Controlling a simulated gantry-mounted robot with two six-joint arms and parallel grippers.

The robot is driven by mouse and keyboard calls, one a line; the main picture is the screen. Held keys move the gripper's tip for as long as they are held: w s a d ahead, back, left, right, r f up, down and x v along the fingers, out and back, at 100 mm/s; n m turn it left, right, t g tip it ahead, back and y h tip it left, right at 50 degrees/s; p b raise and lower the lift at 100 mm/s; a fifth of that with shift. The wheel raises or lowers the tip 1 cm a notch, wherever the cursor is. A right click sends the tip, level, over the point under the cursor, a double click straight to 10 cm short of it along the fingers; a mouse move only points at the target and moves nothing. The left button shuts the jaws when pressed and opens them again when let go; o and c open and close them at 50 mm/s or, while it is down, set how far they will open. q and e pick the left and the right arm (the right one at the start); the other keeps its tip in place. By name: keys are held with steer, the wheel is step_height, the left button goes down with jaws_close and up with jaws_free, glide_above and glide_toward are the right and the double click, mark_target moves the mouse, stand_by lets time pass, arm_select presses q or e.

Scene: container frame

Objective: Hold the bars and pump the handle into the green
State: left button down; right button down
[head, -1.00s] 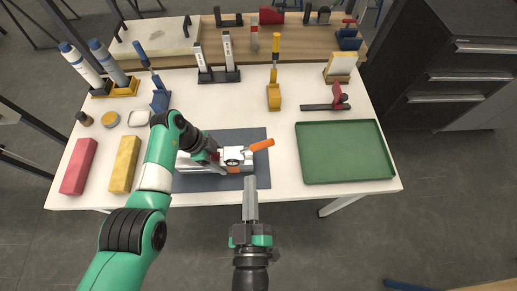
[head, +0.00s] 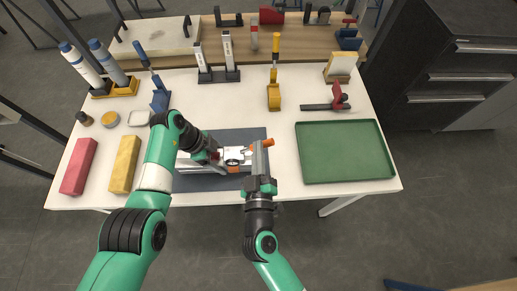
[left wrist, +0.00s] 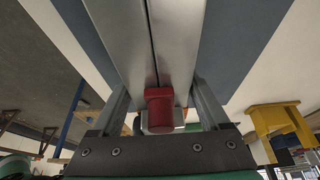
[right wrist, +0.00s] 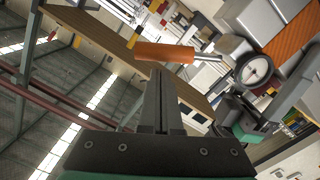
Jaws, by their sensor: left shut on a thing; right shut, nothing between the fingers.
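The silver bars (head: 197,168) lie on the dark mat (head: 225,183) in the head view. My left gripper (head: 212,157) is shut on them; they also fill the left wrist view (left wrist: 175,35) beside a red knob (left wrist: 159,108). The pump with its round gauge (head: 233,162) sits at the bars' right end. Its orange handle (head: 268,142) sticks out to the right, partly hidden by my right gripper (head: 259,146). That gripper is shut and empty. In the right wrist view its fingertips are close to the orange handle (right wrist: 165,53); I cannot tell whether they touch. The gauge (right wrist: 254,70) shows there, its reading unclear.
A green tray (head: 345,180) is at the right. Yellow (head: 124,165) and red (head: 78,167) blocks lie at the left. Tool holders, a yellow-handled tool (head: 274,97) and a red-handled tool (head: 338,95) stand behind. White table between mat and tray is clear.

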steer(key=shift+d+f, duration=0.15)
stand_by(0.3)
steer(key=shift+d+f+m, duration=0.1)
steer(key=shift+f+m, duration=0.05)
steer(key=shift+m, duration=0.55)
steer(key=shift+d+f+m, duration=0.15)
steer(key=shift+f+m, duration=0.05)
steer(key=shift+m, duration=0.2)
steer(key=d+f+m, duration=0.2)
steer(key=f, duration=0.1)
steer(key=shift+w+m, duration=0.1)
steer(key=shift+m, duration=0.3)
steer(key=shift+r, duration=0.1)
